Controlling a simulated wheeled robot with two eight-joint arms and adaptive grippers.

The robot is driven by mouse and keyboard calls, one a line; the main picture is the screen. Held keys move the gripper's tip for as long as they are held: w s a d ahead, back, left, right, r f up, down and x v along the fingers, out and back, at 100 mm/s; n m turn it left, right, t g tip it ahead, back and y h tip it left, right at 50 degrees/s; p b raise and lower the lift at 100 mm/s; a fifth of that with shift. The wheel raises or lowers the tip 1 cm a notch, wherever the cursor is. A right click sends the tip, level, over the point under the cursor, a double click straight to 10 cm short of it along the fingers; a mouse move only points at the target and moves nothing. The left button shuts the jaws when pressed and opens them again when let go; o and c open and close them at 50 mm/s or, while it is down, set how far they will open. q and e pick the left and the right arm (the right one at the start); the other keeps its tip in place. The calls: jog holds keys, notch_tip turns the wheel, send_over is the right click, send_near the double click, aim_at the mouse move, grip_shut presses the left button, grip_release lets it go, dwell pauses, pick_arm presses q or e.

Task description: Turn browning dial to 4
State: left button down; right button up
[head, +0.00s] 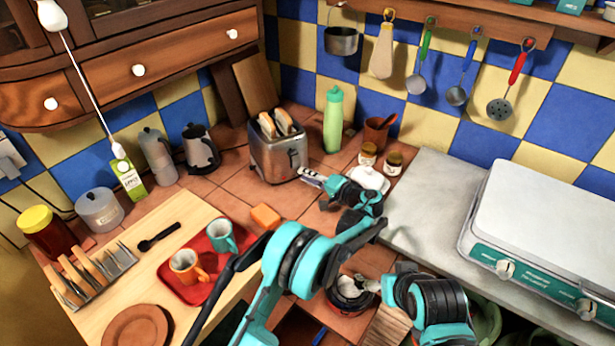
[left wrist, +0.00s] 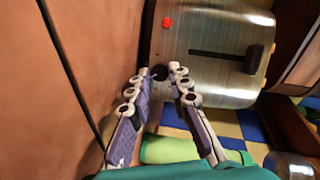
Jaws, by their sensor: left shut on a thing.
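The metal toaster (head: 278,158) stands at the back of the tiled counter with bread slices (head: 275,124) in its top. In the left wrist view its steel end face (left wrist: 222,45) shows a red button (left wrist: 167,22), a dark lever slot (left wrist: 222,55) and a small black dial (left wrist: 159,72). My left gripper (head: 309,177) is at the toaster's right end. In the wrist view its fingertips (left wrist: 160,76) are closed around the dial; the dial's markings cannot be read. My right gripper (head: 366,284) is low, near a dark bowl; its fingers are too small to judge.
A green bottle (head: 333,120) stands right behind the toaster. Two jars (head: 368,154) and a white lidded dish (head: 369,179) stand close to my left gripper. An orange sponge (head: 265,217) and a red tray (head: 193,291) are in front.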

pick_arm(q)
jog(key=shift+a, duration=0.1)
jog(key=c, duration=1.4)
grip_release()
